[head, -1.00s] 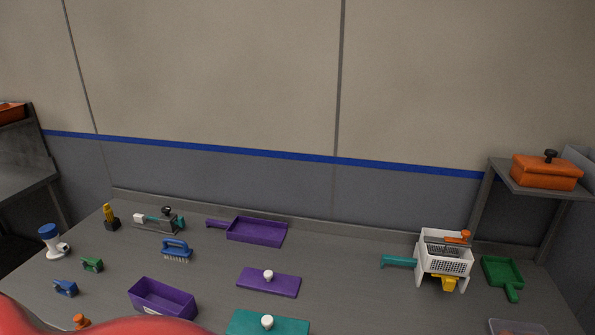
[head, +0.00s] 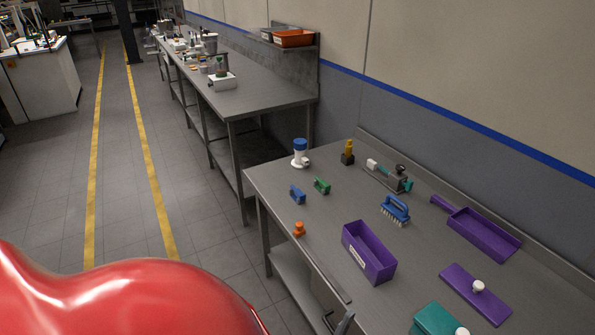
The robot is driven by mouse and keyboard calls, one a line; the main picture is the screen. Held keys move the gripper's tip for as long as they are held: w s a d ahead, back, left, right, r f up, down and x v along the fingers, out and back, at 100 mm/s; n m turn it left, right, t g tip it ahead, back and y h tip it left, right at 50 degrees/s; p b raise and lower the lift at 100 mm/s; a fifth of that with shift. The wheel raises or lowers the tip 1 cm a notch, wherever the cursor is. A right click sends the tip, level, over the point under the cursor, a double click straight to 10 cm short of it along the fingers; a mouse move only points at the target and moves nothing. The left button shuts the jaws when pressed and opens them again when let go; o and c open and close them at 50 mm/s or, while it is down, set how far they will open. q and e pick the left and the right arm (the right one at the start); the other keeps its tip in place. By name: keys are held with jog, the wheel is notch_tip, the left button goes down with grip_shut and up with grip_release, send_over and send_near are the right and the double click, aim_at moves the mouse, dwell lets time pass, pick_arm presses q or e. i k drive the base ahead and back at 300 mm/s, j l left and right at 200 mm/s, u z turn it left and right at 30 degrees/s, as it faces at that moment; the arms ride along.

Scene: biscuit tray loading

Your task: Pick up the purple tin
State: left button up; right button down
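The purple tin (head: 381,271) is an open rectangular box with a pale label on its near side. It stands upright near the front edge of the grey table and looks empty. A flat purple lid (head: 464,285) with a white knob lies to its right, apart from it. A purple pan (head: 487,234) with a handle lies farther back by the wall. Neither of my grippers can be made out in the head view, and nothing touches the tin.
On the table (head: 300,214) are a blue brush (head: 396,208), an orange knob-like piece (head: 299,229), blue and green clips, a blue-topped white device (head: 300,153) and a teal box (head: 434,320). A longer bench (head: 262,98) stands beyond. The floor at left is clear.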

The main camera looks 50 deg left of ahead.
aim_at(378, 265)
jog(key=u, duration=0.9)
jog(key=i+j+z, duration=0.3)
jog(key=j+z, duration=0.35)
jog(key=i+j+z, duration=0.1)
jog(key=j+z, duration=0.5)
jog(key=j, duration=0.2)
jog(key=i+j, duration=0.05)
